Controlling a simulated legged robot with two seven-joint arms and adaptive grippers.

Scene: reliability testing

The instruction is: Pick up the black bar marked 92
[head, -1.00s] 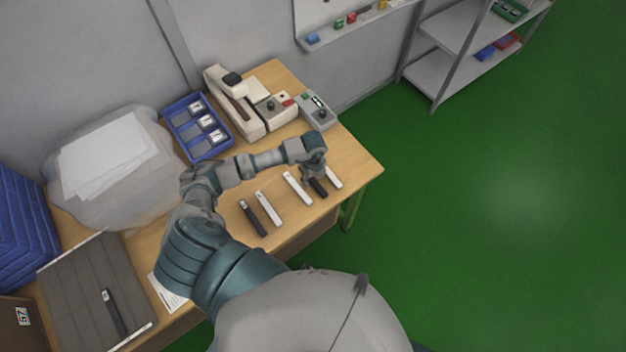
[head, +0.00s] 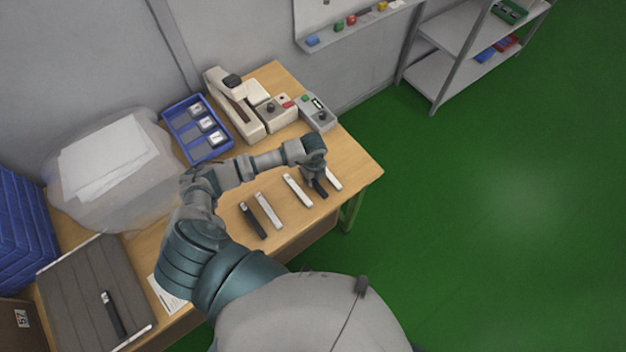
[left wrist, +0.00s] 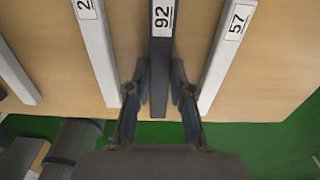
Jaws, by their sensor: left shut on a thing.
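The black bar marked 92 (left wrist: 161,65) stands between the two fingers of my left gripper (left wrist: 159,92) in the left wrist view, its white label toward the top. In the head view the bar (head: 321,188) shows partly below the gripper (head: 314,178), which hides its far part. The left gripper is shut on this bar near the table's front edge. I cannot tell whether the bar is clear of the table. My right gripper is not in view.
White bars lie on both sides, one marked 57 (left wrist: 228,50) and one partly read as 2 (left wrist: 97,50). Another black bar (head: 252,221) and a white bar (head: 268,210) lie further left. A blue tray (head: 213,157) and a grey control box (head: 318,117) stand behind.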

